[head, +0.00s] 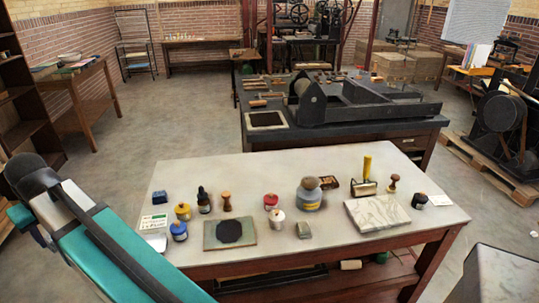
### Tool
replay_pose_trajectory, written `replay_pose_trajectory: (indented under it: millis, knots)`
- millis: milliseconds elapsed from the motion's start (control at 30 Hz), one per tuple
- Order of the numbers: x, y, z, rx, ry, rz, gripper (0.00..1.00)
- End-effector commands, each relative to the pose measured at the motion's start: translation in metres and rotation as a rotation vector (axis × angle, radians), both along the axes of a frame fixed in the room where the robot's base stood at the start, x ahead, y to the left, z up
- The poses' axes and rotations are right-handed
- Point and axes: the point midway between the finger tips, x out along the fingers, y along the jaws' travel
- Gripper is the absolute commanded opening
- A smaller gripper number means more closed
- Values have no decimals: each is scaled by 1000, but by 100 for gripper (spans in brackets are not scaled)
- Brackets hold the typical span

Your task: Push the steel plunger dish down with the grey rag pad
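A squat grey-blue can (309,201) with a yellowish label stands upright near the middle of the light table. Its top carries a rounded grey-brown part (310,184), where the plunger dish would sit; the dish's outline is too small to make out. A small grey-green block (303,231) lies on the table in front of the can, apart from it; it may be the rag pad, but I cannot tell. My teal and black arm shows at the lower left, left of these things. My gripper is not visible in this view.
Several jars and bottles stand left of the can. A dark ink patch lies on a slab (209,238). Right of the can are a brayer with a yellow handle (366,172) and a marbled slab (377,214). The table's front middle is mostly clear. A black press (360,110) stands behind.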

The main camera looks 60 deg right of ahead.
Motion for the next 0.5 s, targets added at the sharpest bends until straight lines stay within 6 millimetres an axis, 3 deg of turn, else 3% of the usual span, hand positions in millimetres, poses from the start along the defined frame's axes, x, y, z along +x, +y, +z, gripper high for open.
replay_pose_trajectory:
  millis: [267,367,500]
  knots:
    - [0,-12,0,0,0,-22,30]
    - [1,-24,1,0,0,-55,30]
    - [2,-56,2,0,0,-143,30]
